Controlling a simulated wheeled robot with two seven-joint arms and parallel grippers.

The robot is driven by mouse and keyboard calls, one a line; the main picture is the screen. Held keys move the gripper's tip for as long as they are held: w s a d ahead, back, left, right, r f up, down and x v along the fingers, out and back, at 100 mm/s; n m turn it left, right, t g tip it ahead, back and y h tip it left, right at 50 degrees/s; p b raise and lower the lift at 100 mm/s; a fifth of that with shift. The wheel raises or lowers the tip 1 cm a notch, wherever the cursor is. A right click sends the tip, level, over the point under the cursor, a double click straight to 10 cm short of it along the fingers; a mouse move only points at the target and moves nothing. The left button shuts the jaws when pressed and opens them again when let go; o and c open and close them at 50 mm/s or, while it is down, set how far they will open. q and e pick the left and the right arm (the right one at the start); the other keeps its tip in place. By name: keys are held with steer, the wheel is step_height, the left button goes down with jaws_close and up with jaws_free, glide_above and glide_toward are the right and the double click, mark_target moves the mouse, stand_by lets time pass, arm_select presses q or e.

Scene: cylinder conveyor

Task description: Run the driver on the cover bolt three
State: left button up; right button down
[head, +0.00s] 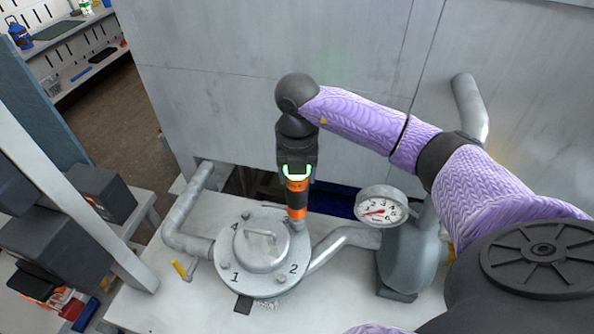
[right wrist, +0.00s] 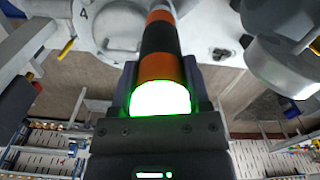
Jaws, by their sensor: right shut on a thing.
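The round grey cover (head: 240,262) has a raised middle with a handle, and painted numbers around its rim. The 1, 2 and 4 are readable; the 3 is mostly hidden behind the driver. My right gripper (head: 297,174) points down above the cover's far right edge, shut on the orange and black driver (head: 297,198). The driver stands about upright, its lower end at the bolt three position; whether it is seated on the bolt is unclear. The right wrist view shows the driver (right wrist: 158,62) between the fingers, with a green-white glow at its near end. My left gripper is out of view.
A pressure gauge (head: 381,206) on a grey pump body stands right of the cover. Pipes (head: 185,222) run on both sides. A yellow-handled valve (head: 180,269) sits at the left. A grey wall panel (head: 220,90) rises behind.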

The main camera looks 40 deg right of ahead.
steer(key=shift+f+b, duration=0.45)
steer(key=shift+f, duration=0.2)
stand_by(0.7)
steer(key=shift+s+f, duration=0.1)
steer(key=shift+f, duration=0.25)
stand_by(1.2)
stand_by(1.1)
steer(key=shift+r+p, duration=1.6)
steer(key=shift+r, duration=0.2)
